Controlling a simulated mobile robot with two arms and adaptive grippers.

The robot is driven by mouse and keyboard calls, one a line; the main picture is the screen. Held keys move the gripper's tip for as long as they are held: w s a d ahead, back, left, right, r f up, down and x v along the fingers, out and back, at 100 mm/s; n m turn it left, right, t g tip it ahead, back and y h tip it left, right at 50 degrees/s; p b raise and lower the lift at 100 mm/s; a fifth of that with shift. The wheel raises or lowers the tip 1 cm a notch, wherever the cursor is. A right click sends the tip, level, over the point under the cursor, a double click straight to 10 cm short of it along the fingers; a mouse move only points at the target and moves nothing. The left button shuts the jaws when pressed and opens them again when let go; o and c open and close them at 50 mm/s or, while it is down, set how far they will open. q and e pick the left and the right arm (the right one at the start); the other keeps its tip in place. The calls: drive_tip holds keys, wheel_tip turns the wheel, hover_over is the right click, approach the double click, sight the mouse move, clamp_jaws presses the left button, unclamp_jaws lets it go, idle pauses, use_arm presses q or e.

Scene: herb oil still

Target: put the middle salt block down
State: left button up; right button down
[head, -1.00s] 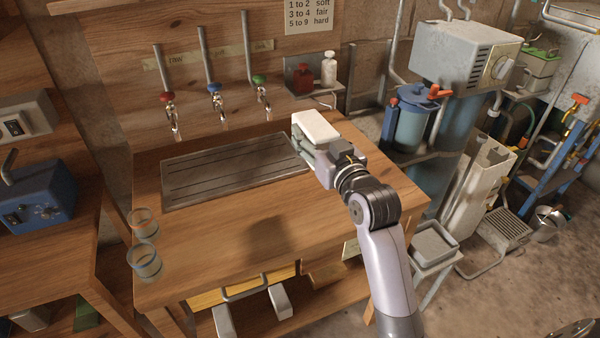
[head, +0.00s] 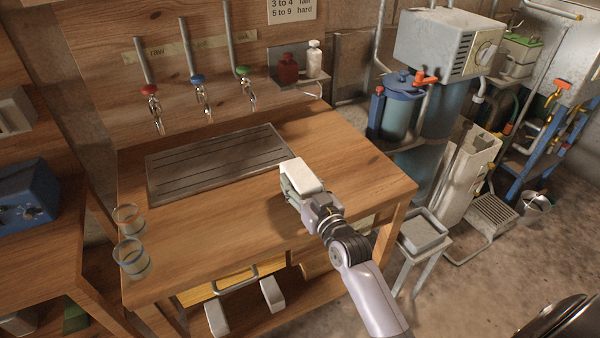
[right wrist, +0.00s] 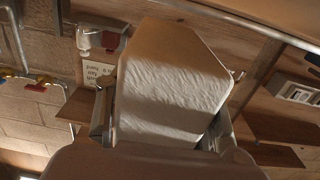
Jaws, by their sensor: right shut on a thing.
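The white salt block (head: 302,175) is held in my right gripper (head: 290,188), above the wooden bench (head: 225,225), near the front right corner of the drain tray. In the right wrist view the salt block (right wrist: 178,80) fills the middle, with the fingers of my right gripper (right wrist: 162,122) on both its sides. I cannot tell how high it is above the bench. Two more white blocks, a left one (head: 216,318) and a right one (head: 272,293), show low at the bench's front, with a gap between them. My left gripper is not in view.
The slatted drain tray (head: 215,165) lies under several taps. Two glasses (head: 130,258) stand at the bench's left edge. A red bottle (head: 288,68) and a white bottle (head: 314,60) stand on a small wall shelf. A metal handle (head: 240,283) crosses the yellow front below the bench top.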

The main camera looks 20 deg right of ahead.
drive_tip(key=shift+f, duration=1)
drive_tip(key=shift+f, duration=0.1)
drive_tip(key=c, duration=0.8)
unclamp_jaws()
drive_tip(key=shift+f, duration=0.2)
drive_tip(key=shift+o, duration=0.2)
